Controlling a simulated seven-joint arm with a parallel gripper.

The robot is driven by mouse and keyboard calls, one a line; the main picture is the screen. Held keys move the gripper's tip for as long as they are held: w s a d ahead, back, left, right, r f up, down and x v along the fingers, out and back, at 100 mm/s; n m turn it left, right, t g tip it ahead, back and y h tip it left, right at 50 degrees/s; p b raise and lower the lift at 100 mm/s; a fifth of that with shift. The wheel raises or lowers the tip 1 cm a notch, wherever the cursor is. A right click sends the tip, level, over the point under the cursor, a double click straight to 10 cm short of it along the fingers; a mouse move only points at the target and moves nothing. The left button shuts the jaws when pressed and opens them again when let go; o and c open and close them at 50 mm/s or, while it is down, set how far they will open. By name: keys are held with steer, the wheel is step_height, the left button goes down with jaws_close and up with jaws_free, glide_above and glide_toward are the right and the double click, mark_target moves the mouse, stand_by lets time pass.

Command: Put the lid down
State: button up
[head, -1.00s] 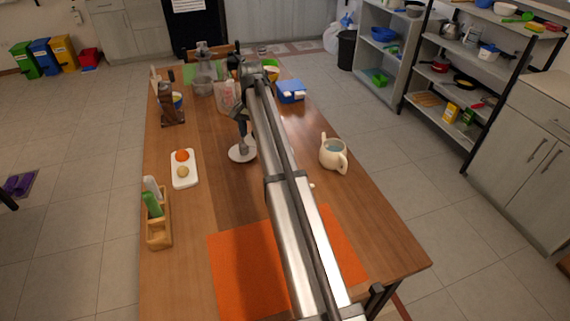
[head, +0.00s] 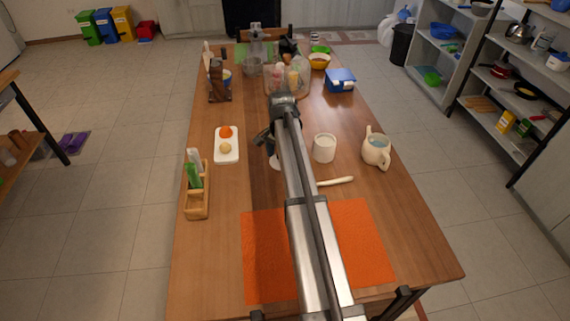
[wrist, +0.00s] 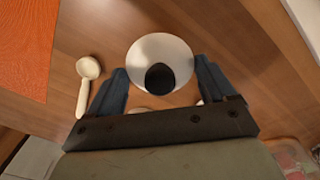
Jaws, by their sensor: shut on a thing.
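The lid is a white round disc with a dark knob (wrist: 160,77). In the wrist view its white face (wrist: 160,45) lies between the two fingers of my gripper (wrist: 160,85), which is shut on it. In the head view my gripper (head: 268,138) is over the middle of the table, and part of the white lid (head: 275,164) shows just below it, left of my arm. I cannot tell whether the lid touches the table. A white cup (head: 324,148) stands upright to the right of the gripper.
A cream teapot (head: 376,150) stands further right, and a pale spoon (head: 336,181) lies in front of the cup. A white tray (head: 219,152) with two round items and a wooden holder (head: 196,205) are left. An orange mat (head: 262,270) is in front.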

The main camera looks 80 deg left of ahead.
steer(key=shift+f, duration=2.3)
steer(key=shift+f, duration=0.1)
steer(key=o, duration=0.9)
steer(key=shift+c, duration=0.2)
step_height(320, 180, up, 12)
steer(key=shift+r, duration=0.15)
